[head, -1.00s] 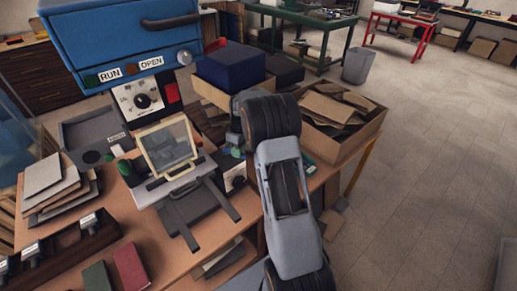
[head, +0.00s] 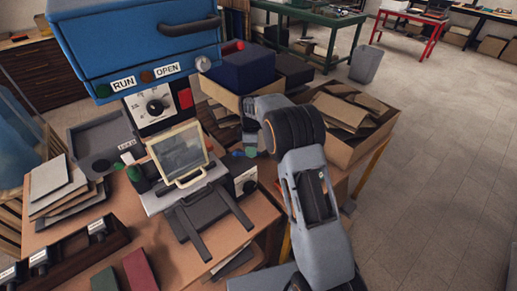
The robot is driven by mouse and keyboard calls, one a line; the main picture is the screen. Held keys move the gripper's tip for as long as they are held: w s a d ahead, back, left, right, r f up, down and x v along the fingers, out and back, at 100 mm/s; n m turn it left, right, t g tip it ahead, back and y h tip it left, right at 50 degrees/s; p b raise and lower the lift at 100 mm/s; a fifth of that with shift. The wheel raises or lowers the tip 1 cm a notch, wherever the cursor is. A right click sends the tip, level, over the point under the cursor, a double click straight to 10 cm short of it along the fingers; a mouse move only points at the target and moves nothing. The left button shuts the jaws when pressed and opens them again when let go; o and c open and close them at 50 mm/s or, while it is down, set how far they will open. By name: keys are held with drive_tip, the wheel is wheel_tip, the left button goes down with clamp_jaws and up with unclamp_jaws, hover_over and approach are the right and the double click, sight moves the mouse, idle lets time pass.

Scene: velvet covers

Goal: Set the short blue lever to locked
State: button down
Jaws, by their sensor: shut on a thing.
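My arm reaches over the right side of the workbench, and my gripper (head: 248,148) is low beside a small grey unit with a black dial (head: 246,181). The gripper is small in view and partly hidden by my arm. It is shut on a small blue piece (head: 251,153), which seems to be the short blue lever. A small green part (head: 237,153) shows just left of it. The lever's setting and any "locked" mark are too small or hidden to read.
A framed screen (head: 179,152) stands left of the gripper. A blue machine (head: 130,45) with RUN and OPEN labels overhangs the back left. A carton of cardboard (head: 350,140) stands close right of my arm.

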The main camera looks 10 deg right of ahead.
drive_tip(key=shift+w+a+r, duration=0.15)
drive_tip(key=shift+w, duration=0.05)
drive_tip(key=c, duration=1.2)
unclamp_jaws()
drive_tip(key=shift+o, duration=0.7)
drive_tip(key=v, duration=1.3)
drive_tip(key=shift+r, duration=0.35)
